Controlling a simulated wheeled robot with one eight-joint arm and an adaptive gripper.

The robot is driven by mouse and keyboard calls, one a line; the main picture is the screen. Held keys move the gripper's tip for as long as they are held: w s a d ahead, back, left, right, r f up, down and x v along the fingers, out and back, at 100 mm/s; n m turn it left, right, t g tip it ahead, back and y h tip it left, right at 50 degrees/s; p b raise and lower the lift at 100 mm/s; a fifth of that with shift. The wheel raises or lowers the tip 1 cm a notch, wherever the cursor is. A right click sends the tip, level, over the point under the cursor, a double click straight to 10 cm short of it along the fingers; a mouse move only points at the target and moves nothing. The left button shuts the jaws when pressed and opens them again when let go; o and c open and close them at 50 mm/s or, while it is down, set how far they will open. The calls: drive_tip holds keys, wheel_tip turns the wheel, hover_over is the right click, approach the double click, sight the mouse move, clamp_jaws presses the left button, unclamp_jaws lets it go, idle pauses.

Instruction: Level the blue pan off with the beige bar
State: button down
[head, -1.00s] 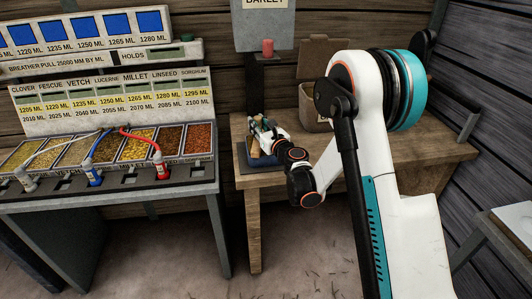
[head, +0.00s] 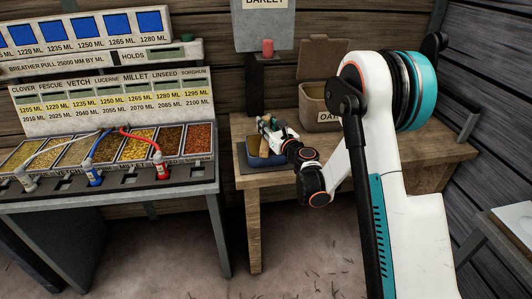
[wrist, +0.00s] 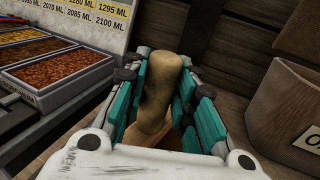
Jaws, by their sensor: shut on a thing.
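The blue pan (head: 254,162) sits near the left end of the wooden bench, under my gripper; its right part is partly hidden by my wrist. My gripper (head: 268,127) is over the pan, shut on the beige bar (head: 265,146). In the wrist view, the beige bar (wrist: 160,78) stands between the teal-padded fingers of my gripper (wrist: 160,70). Whether the bar touches the pan's rim or contents, I cannot tell. The pan cannot be made out in the wrist view.
A lidded oat bin (head: 318,105) stands behind my wrist on the bench (head: 420,152). A seed rack (head: 110,150) with several grain trays, hoses and labels is at the left. The bench's right side is clear.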

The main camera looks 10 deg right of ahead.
drive_tip(key=shift+d+r, duration=0.1)
drive_tip(key=shift+d, duration=1.4)
drive_tip(key=shift+d, duration=1.5)
drive_tip(key=shift+a, duration=0.15)
drive_tip(key=shift+a, duration=1.4)
drive_tip(key=shift+a, duration=0.1)
drive_tip(key=shift+a, duration=1.35)
